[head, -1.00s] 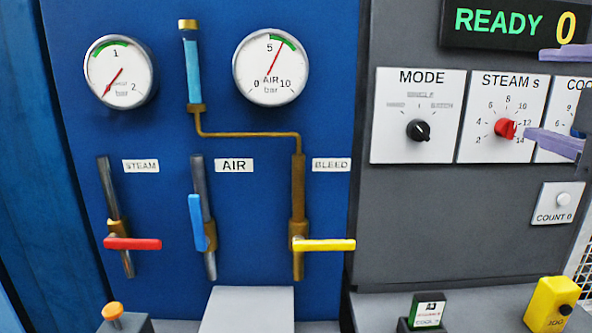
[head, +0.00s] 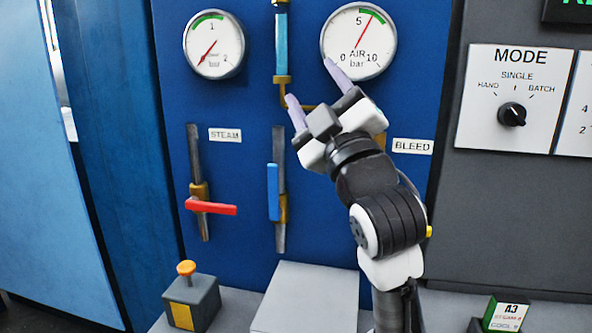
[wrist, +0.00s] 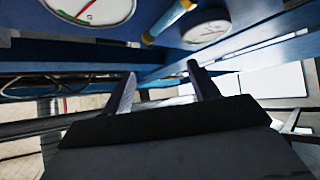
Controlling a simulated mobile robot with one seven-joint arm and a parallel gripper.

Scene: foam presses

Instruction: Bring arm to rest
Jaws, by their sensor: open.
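My gripper (head: 314,90) is open and empty, with its two pale purple fingers apart in front of the blue panel, just below the AIR gauge (head: 358,42). In the wrist view my gripper (wrist: 163,85) shows two dark fingers spread, with nothing between them. My arm rises from the bottom of the head view and hides the AIR label and most of the bleed valve; a bit of its yellow handle (head: 429,231) shows beside my arm.
The steam valve's red handle (head: 211,207) lies across its pipe; the blue air handle (head: 273,192) runs along its pipe. A box with an orange button (head: 186,268) stands at lower left. The mode dial (head: 512,114) is at right. A grey block (head: 306,297) sits below.

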